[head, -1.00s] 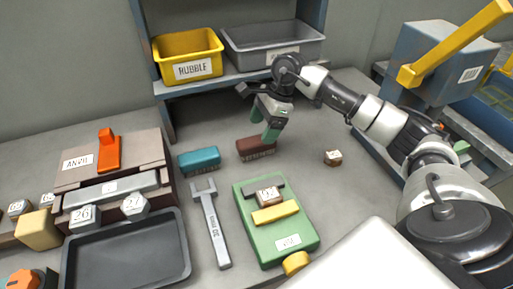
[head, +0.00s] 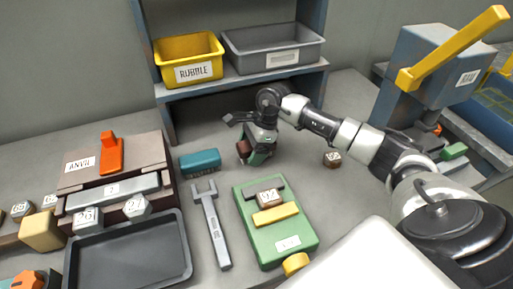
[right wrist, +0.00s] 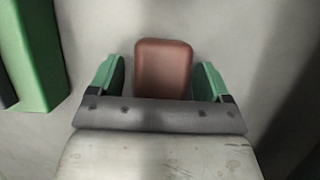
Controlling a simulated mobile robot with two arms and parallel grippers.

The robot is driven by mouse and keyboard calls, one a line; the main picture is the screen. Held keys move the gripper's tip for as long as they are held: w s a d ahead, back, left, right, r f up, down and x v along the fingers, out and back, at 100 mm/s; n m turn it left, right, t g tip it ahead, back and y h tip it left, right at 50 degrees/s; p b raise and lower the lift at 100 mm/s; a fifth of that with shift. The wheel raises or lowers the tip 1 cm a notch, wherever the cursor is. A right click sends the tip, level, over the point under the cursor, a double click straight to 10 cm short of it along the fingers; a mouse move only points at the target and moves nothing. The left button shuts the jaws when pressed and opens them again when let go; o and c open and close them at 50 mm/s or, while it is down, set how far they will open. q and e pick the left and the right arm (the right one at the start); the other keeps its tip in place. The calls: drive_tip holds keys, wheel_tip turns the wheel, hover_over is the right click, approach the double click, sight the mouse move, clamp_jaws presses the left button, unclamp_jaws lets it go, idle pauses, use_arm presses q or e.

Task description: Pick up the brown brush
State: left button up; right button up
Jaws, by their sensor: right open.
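The brown brush (head: 243,148) lies on the grey table below the shelf, to the right of the teal brush. In the head view my right gripper (head: 256,158) is low over it and hides most of it. In the right wrist view the brush (right wrist: 163,68) lies between the two green fingertips of my right gripper (right wrist: 158,80), with a visible gap on each side. The right gripper is open around it. My left gripper is not in view.
A teal brush (head: 200,160) lies just left. A wrench (head: 211,225), a green vise-like block (head: 285,237) and a dark tray (head: 128,258) are nearer. A numbered block (head: 332,159) lies right. Yellow (head: 188,58) and grey (head: 273,50) bins stand on the shelf.

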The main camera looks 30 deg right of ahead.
sight(247, 143)
drive_tip(key=shift+f+b, duration=0.25)
drive_tip(key=shift+b, duration=0.1)
drive_tip(key=c, duration=1.1)
drive_tip(key=shift+o, duration=0.2)
drive_tip(key=shift+r+p, duration=0.4)
drive_tip(key=shift+p, duration=0.15)
drive_tip(key=shift+r+b, duration=0.3)
drive_tip(key=shift+r, duration=0.05)
wheel_tip(247, 143, up, 3)
drive_tip(key=shift+w+r, duration=0.1)
drive_tip(key=shift+r, duration=0.05)
drive_tip(key=s+d+r+b, duration=0.1)
drive_tip(key=s+d+r, duration=0.1)
drive_tip(key=d, duration=0.3)
drive_tip(key=s+d+r+b, duration=0.1)
drive_tip(key=s+d+r, duration=0.2)
drive_tip(key=d+r, duration=0.1)
drive_tip(key=shift+d+r, duration=0.4)
drive_tip(key=shift+d, duration=0.45)
